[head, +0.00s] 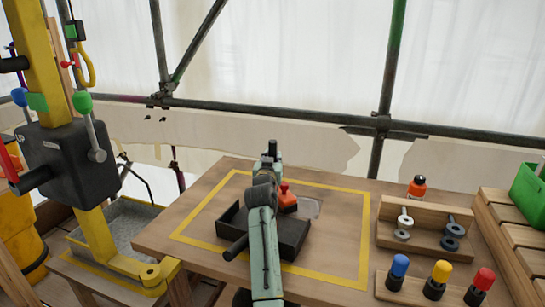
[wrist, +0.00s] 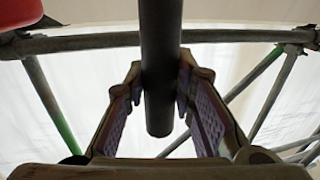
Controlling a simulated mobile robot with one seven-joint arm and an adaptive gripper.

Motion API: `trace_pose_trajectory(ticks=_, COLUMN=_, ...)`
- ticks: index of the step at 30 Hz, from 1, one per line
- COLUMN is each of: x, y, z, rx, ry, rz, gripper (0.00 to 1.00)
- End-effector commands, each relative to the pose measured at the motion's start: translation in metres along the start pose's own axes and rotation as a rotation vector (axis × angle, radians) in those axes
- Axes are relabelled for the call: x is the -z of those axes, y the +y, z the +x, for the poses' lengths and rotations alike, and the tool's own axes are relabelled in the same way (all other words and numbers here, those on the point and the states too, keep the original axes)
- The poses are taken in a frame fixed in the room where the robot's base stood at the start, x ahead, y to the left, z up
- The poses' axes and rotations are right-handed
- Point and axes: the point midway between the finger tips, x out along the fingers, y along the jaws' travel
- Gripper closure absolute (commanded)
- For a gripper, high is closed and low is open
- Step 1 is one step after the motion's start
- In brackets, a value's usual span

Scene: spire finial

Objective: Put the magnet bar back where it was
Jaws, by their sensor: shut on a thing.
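My gripper (head: 268,161) is above the far part of the wooden table, mostly hidden behind my own arm in the head view. In the wrist view my gripper (wrist: 160,95) is shut on a plain dark round bar (wrist: 160,60), seemingly the magnet bar, with a finger on each side. One end of the bar shows free just past the fingers; its other end runs out of the picture. In the head view a small dark tip (head: 272,146) shows above the gripper, probably the bar's end. No clear mark shows the bar's former place.
A black tray (head: 290,236) with a handle stands inside the yellow outline on the table (head: 190,220). A red-knobbed block (head: 287,199) is close right of my arm. Wooden racks (head: 425,240) with eyebolts and coloured-handled tools stand right. A yellow post with a black box (head: 70,170) stands left.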

Motion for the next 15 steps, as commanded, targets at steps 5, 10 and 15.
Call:
trace_pose_trajectory(ticks=5, x=0.0023, y=-0.0002, z=-0.0002, rx=0.0, ry=0.005, rz=0.0, gripper=1.0)
trace_pose_trajectory(ticks=10, x=-0.0048, y=-0.0003, z=0.0, rx=0.0, ry=0.001, rz=0.0, gripper=0.76)
trace_pose_trajectory(ticks=15, x=-0.0036, y=-0.0002, z=0.0, rx=0.0, ry=0.001, rz=0.0, gripper=0.65)
